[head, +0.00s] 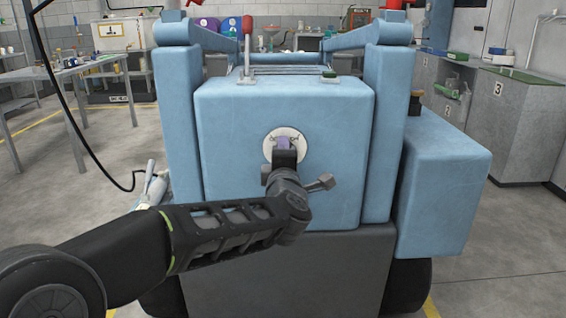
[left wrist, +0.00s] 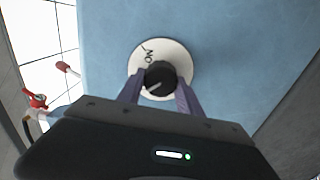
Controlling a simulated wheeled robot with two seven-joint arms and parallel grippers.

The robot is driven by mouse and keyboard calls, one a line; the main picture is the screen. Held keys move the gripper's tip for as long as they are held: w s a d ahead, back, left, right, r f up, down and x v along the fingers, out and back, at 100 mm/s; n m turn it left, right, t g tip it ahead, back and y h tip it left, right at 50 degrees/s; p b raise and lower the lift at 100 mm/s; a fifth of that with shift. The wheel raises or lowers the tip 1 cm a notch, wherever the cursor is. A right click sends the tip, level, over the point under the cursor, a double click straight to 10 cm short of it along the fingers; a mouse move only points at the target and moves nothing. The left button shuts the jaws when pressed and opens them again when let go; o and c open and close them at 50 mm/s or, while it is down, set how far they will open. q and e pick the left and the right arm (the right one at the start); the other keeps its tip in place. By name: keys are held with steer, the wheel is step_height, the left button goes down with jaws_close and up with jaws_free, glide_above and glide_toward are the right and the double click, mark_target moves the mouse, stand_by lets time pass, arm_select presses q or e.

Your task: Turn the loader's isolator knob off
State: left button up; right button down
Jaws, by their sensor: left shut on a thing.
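The isolator knob (left wrist: 159,80) is a round black knob with a pale pointer line, on a white round plate (left wrist: 178,54) on the loader's blue body (head: 230,110). Lettering that looks like "ON" shows on the plate in the left wrist view. My left gripper (left wrist: 160,92) has its two purple fingers on either side of the knob and is shut on it. In the head view the left gripper (head: 284,144) is in front of the white plate (head: 270,147), and it hides the knob there. The pointer line slants down to the left in the left wrist view. My right gripper is not in view.
Blue uprights (head: 180,130) flank the loader's body, and a lower blue box (head: 440,185) juts out at the right. A workbench (head: 60,75) stands at the left and grey cabinets (head: 510,120) at the right. A black hose (head: 85,140) hangs at the left.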

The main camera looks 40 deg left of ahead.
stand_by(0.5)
arm_select(q)
steer(key=o, duration=1.4)
steer(key=shift+c, duration=0.2)
steer(key=p+v, duration=0.1)
steer(key=v, duration=0.6)
steer(key=shift+s+d, duration=0.25)
steer(key=shift+s, duration=0.05)
